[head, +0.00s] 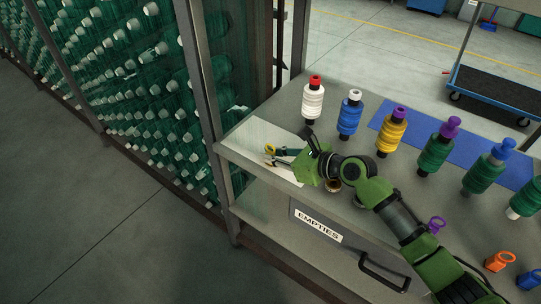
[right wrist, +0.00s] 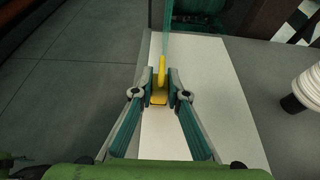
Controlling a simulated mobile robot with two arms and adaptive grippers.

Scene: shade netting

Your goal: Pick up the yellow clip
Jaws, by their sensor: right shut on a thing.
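The yellow clip (right wrist: 161,70) is between the fingertips of my right gripper (right wrist: 159,88), which is shut on it, over the white sheet. In the head view a small part of the yellow clip (head: 270,149) shows at the tips of my right gripper (head: 272,157), near the left end of the table. The fingers hide part of the clip. I cannot tell whether it touches the sheet. My left gripper is not in view.
Purple (head: 436,224), orange (head: 499,261) and blue (head: 530,280) clips lie at right.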

